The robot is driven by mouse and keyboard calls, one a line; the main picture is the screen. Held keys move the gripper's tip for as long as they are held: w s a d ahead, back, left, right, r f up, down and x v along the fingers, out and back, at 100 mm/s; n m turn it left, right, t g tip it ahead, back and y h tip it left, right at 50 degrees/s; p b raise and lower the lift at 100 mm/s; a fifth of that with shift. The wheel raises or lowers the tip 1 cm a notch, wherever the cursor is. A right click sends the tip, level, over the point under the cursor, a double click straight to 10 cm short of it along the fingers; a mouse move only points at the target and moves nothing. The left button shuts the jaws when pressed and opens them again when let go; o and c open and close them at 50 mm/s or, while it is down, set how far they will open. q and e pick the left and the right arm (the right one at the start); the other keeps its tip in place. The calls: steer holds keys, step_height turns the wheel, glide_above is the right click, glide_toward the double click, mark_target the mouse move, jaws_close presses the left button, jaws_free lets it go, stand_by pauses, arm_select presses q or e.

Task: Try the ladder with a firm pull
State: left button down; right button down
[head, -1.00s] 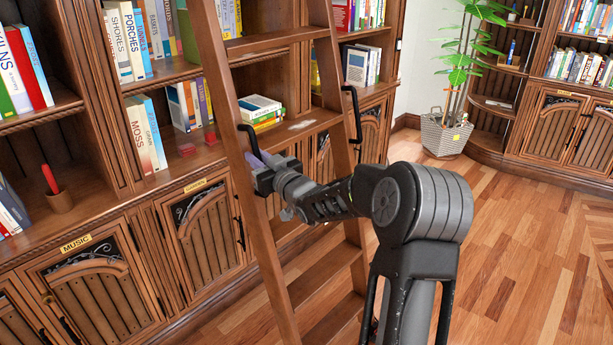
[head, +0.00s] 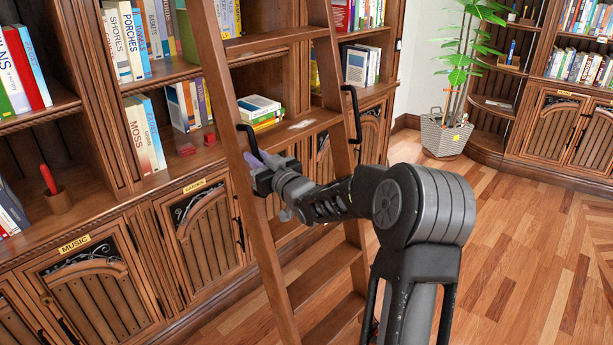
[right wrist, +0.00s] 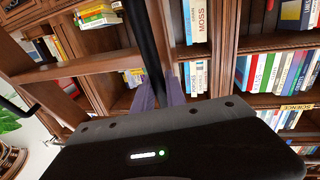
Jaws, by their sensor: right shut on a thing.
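A brown wooden ladder (head: 216,75) leans against the bookcase in the head view. It has two rails, several rungs and a black handle on each rail. The left rail's handle (head: 249,140) is at my right gripper (head: 262,166), whose purple fingers are shut on it. In the right wrist view the black handle (right wrist: 146,45) runs down between the fingers of the gripper (right wrist: 160,94). The right rail's handle (head: 353,108) is free. The exact contact is partly hidden by the gripper body. My left gripper is not in view.
A tall bookcase (head: 107,150) with books, a red candle (head: 48,179) and cupboard doors stands behind the ladder. A potted plant (head: 445,136) stands at the back right beside another bookcase (head: 560,125). The wooden floor (head: 525,240) on the right is clear.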

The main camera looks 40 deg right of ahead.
steer(key=shift+d+r, duration=0.1)
steer(key=shift+r, duration=0.1)
steer(key=shift+b, duration=0.35)
steer(key=c, duration=1.3)
jaws_free()
steer(key=shift+f, duration=0.15)
